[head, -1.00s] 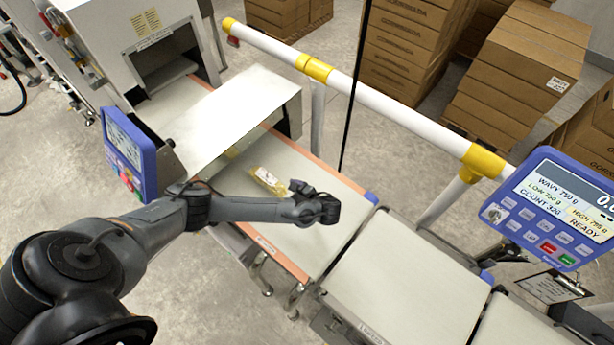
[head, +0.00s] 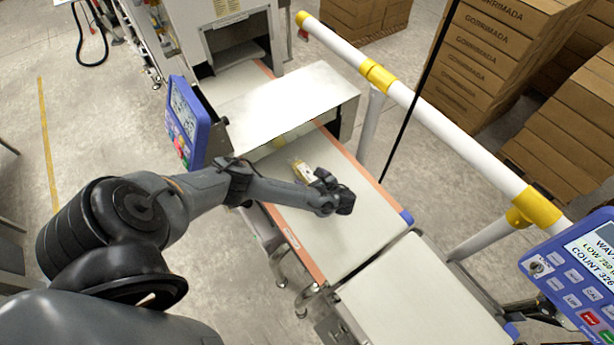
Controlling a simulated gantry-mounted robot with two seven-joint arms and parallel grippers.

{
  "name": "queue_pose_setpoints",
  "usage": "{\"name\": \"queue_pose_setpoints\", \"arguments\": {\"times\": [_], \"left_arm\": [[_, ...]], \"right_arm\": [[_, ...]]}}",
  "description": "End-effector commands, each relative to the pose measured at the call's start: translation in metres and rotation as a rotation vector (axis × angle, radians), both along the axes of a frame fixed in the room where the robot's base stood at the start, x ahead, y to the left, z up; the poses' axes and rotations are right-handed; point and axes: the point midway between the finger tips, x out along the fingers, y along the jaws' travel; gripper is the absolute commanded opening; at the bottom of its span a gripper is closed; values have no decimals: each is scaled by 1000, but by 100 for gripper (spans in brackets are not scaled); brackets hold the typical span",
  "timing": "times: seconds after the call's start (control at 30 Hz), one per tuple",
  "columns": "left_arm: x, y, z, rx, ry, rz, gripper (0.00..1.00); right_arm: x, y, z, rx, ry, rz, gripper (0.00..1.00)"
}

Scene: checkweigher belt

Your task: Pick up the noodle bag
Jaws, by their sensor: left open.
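The noodle bag (head: 302,171) is a small clear bag with yellow contents and a white label. It lies on the pale infeed belt (head: 372,232), just outside the metal hood. My left gripper (head: 343,206) is over the belt on the near-right side of the bag and overlaps its lower end in the picture. The jaws are open. The dark gripper hides part of the bag, and I cannot tell whether they touch. My right gripper is not in view.
The metal hood (head: 290,100) covers the belt behind the bag, with something yellow under it. A blue display (head: 186,122) stands left, and another (head: 580,275) at right. A white-yellow guard rail (head: 450,138) runs along the far side. Stacked cartons (head: 490,60) stand beyond.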

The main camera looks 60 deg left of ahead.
Motion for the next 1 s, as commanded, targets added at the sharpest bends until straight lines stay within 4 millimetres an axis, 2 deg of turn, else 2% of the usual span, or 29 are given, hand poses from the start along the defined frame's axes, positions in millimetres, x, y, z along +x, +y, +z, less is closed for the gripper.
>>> {"name": "queue_pose_setpoints", "arguments": {"times": [0.13, 0.4, 0.87, 1.0], "left_arm": [[-2, 9, -6, -1, -1, 1, 89], [-2, 11, -6, -2, -1, 0, 87], [-1, 11, -6, -1, -1, 0, 17], [-1, 11, -6, -1, -1, 0, 15]], "right_arm": [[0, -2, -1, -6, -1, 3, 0], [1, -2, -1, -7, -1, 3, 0], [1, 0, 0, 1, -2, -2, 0], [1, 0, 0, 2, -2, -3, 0]]}}
